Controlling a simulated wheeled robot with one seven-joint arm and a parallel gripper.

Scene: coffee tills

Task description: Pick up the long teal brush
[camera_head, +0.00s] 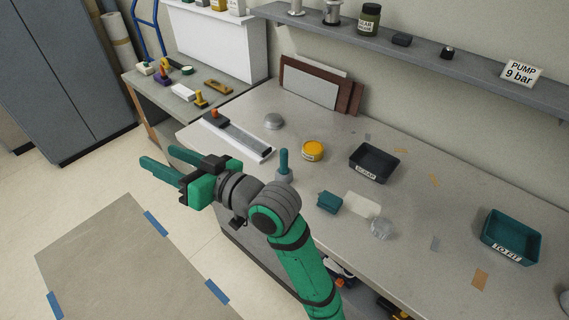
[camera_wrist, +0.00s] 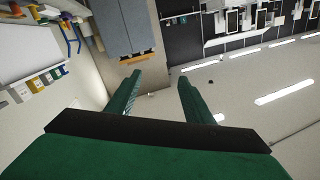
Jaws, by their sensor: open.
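An upright teal handle on a short, paler base (camera_head: 284,162) stands near the front edge of the bench, just behind my arm; it may be the long teal brush, but its bristles cannot be made out. A small teal block-like item (camera_head: 329,202) lies to its right. My gripper (camera_head: 158,158) is open and empty, raised in front of the bench's left end, its fingers pointing left, away from the teal handle. In the wrist view my gripper's two fingers (camera_wrist: 160,88) are apart with nothing between them. No brush shows in the wrist view.
The grey bench (camera_head: 400,225) carries a long white-edged tray (camera_head: 262,153), a yellow tub (camera_head: 312,151), a dark "SCRAP" bin (camera_head: 373,164), a clear round item (camera_head: 381,228) and a teal "TO FIT" bin (camera_head: 510,237). A shelf (camera_head: 420,62) runs above the back. Bench space right of centre is mostly free.

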